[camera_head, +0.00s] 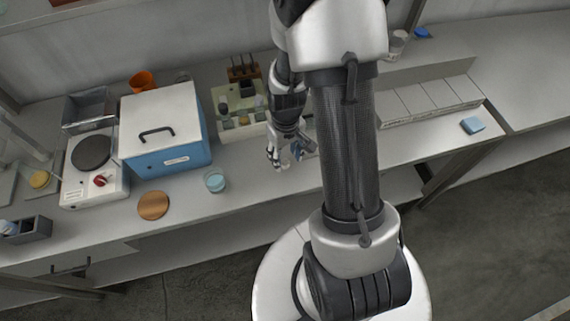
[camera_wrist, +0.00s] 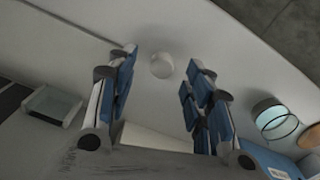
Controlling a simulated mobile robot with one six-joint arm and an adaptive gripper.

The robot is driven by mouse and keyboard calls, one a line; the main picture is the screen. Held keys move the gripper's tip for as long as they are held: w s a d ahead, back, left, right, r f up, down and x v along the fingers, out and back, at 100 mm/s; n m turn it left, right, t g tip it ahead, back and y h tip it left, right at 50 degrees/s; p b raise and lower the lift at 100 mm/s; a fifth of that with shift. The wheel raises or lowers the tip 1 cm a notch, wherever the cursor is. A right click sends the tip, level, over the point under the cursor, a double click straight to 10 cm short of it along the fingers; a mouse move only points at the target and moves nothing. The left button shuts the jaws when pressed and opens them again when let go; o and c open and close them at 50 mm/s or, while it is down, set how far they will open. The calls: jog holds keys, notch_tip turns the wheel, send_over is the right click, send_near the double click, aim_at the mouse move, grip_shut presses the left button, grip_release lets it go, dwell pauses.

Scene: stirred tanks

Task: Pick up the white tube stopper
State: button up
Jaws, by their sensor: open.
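A small white rounded piece, which looks like the white tube stopper (camera_wrist: 162,66), sits on the pale bench top in the wrist view. It appears between and just beyond the fingertips of my gripper (camera_wrist: 164,58). The fingers are spread wide with nothing between them, and the stopper looks apart from both. In the head view my gripper (camera_head: 286,157) is low over the front part of the bench. I cannot make out the stopper there; my gripper and arm may hide it.
A glass beaker (camera_head: 215,180) stands left of my gripper, near a blue and white cooler box (camera_head: 163,130) and a copper-coloured disc (camera_head: 153,205). A rack with vials (camera_head: 240,105) is behind.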

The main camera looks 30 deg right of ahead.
aim_at(285, 162)
notch_tip(285, 162, down, 4)
jog(key=shift+a+r+b, duration=0.1)
jog(key=shift+b, duration=0.5)
jog(key=shift+c, duration=0.3)
jog(key=c, duration=0.7)
